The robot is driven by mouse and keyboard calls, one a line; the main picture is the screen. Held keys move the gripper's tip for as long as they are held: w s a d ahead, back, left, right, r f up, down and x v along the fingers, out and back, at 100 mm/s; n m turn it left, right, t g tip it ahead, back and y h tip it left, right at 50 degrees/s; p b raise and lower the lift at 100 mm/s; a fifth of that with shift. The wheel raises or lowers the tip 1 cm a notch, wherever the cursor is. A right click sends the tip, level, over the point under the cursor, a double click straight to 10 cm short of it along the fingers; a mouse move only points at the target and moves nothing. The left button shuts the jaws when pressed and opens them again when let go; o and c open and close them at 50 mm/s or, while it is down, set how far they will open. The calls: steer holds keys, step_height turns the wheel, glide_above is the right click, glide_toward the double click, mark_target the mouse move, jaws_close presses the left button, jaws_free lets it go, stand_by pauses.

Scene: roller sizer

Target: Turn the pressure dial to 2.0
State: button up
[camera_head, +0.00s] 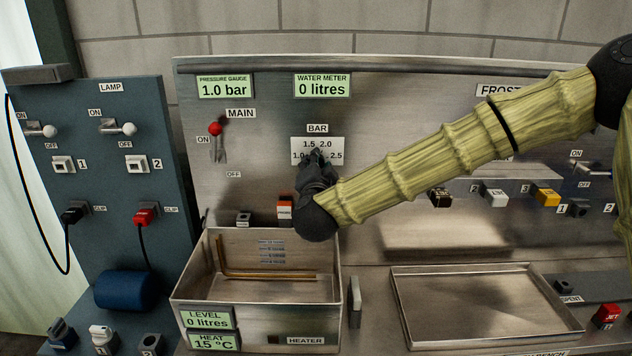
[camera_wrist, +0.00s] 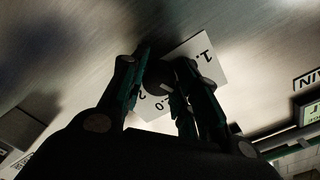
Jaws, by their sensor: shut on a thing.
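The pressure dial sits on the BAR plate (camera_head: 318,146) of the steel panel; the plate's marks 1.0, 1.5, 2.0 and 2.5 show in part. My gripper (camera_head: 317,158) is at the plate and covers the dial in the head view. In the wrist view my gripper (camera_wrist: 165,85) has its two fingers around the dark round dial (camera_wrist: 184,72), shut on it. The plate (camera_wrist: 205,50) shows behind it, with its numbers partly hidden. The pressure gauge (camera_head: 224,86) reads 1.0 bar.
The MAIN lever (camera_head: 215,129) with a red knob stands left of the plate. A shallow tray (camera_head: 489,338) lies to the right. The lamp panel (camera_head: 100,180) is at the left.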

steer(key=m+b, duration=0.9)
steer(key=b, duration=0.2)
steer(key=shift+m, duration=0.3)
steer(key=o, duration=1)
steer(key=shift+d+r, duration=0.1)
steer(key=shift+s, duration=0.1)
steer(key=s, duration=1.1)
steer(key=shift+s, duration=0.4)
